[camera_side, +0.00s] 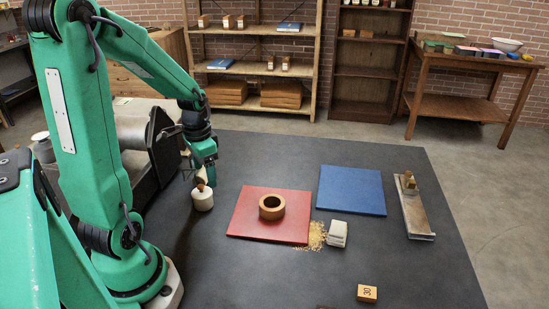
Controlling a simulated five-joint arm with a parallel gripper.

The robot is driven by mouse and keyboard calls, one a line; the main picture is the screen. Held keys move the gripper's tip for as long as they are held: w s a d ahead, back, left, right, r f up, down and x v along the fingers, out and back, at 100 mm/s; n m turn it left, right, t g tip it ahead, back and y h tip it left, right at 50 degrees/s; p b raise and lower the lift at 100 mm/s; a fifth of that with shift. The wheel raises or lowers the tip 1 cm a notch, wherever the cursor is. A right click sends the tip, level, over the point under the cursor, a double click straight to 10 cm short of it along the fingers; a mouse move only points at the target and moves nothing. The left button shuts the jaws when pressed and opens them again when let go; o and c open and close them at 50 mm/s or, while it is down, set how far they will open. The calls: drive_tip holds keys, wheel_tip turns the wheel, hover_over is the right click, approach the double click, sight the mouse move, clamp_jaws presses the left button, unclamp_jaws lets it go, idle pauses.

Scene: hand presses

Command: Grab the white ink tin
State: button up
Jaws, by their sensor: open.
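The white ink tin (202,201) appears to be the small round white container standing upright on the dark mat, left of the red board. A small brown top or knob shows on it. My gripper (202,179) points down right above the tin, with its tips at or close to the brown top. The jaws are open. I cannot tell whether they touch the tin, and the far finger is partly hidden.
A red board (250,228) carries a brown ring (272,207). A pale block (337,233) stands beside scattered tan grains (317,236). A blue board (351,190), a metal plate (416,213) and a wooden block (367,293) lie further right. The mat's right front is mostly clear.

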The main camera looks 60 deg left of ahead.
sight(202, 185)
drive_tip(key=shift+s+a+f, duration=0.2)
drive_tip(key=shift+a+f, duration=0.2)
drive_tip(key=shift+f, duration=0.05)
drive_tip(key=shift+s+a+f, duration=0.15)
drive_tip(key=shift+a+f, duration=0.25)
drive_tip(key=shift+f, duration=1.35)
drive_tip(key=shift+s+d+f, duration=0.1)
drive_tip(key=shift+s+f, duration=0.05)
drive_tip(key=shift+f, duration=1.15)
drive_tip(key=shift+s+d+f, duration=0.1)
drive_tip(key=shift+f, duration=1.2)
drive_tip(key=shift+a, duration=0.1)
drive_tip(key=c, duration=1.2)
drive_tip(key=shift+r, duration=0.1)
